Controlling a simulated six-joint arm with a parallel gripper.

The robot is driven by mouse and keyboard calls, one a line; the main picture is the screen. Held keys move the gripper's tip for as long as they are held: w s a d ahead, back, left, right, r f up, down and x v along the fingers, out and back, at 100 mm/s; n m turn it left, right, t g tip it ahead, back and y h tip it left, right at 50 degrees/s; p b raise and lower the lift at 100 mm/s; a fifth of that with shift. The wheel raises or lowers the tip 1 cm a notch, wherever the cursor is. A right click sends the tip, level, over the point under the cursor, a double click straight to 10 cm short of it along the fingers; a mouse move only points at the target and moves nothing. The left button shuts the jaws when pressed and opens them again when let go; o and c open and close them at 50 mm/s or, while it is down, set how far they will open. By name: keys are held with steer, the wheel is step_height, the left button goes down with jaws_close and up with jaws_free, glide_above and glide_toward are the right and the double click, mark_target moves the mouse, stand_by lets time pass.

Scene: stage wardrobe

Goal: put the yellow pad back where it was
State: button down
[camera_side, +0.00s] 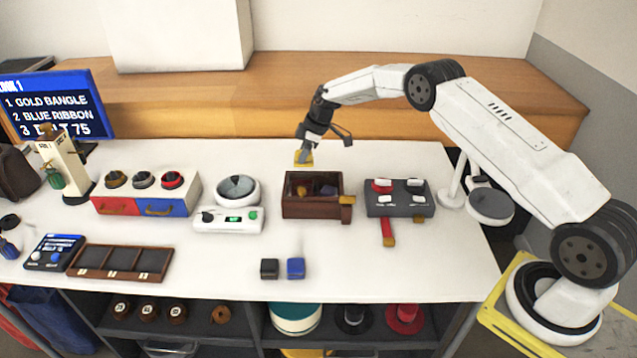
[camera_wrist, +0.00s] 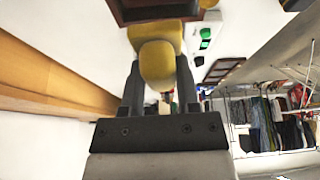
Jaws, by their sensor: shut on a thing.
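The yellow pad (camera_side: 304,159) is held at the tip of my gripper (camera_side: 305,150), which points down. They are just behind the open brown wooden box (camera_side: 312,208), near its rear edge in the picture. In the wrist view the yellow pad (camera_wrist: 157,62) sits between the two dark fingers of my gripper (camera_wrist: 159,75), with the dark brown box (camera_wrist: 155,12) just beyond it. The side view does not clearly show whether the pad touches the table. Several small dark, yellowish and bluish items lie inside the box.
A grey switch box (camera_side: 399,210) stands right of the wooden box. A scale (camera_side: 231,218) and a red and blue drawer unit (camera_side: 147,205) stand left. Black (camera_side: 269,269) and blue (camera_side: 295,268) blocks lie in front. A wooden ledge (camera_side: 215,115) runs behind the table.

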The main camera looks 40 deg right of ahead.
steer(key=s+a+f+n+g, duration=0.1)
steer(key=s+a+n, duration=0.15)
steer(key=s, duration=1.25)
steer(key=s+a+n+g+y, duration=0.1)
steer(key=s+a+n, duration=0.15)
steer(key=s, duration=1.15)
steer(key=s+a+f+n+g, duration=0.1)
steer(key=s+n, duration=0.2)
steer(key=s, duration=1.2)
steer(key=w+f, duration=0.2)
steer(key=w, duration=0.2)
steer(key=w+f, duration=0.3)
steer(key=w, duration=0.1)
steer(key=w+f, duration=0.3)
steer(key=w, duration=0.2)
steer(key=shift+w+d+f, duration=0.1)
steer(key=shift+d+f, duration=0.15)
steer(key=shift+w+f, duration=0.4)
steer(key=shift+f, duration=0.1)
steer(key=shift+w+f, duration=0.3)
steer(key=shift+f, duration=1.5)
steer(key=shift+f, duration=0.1)
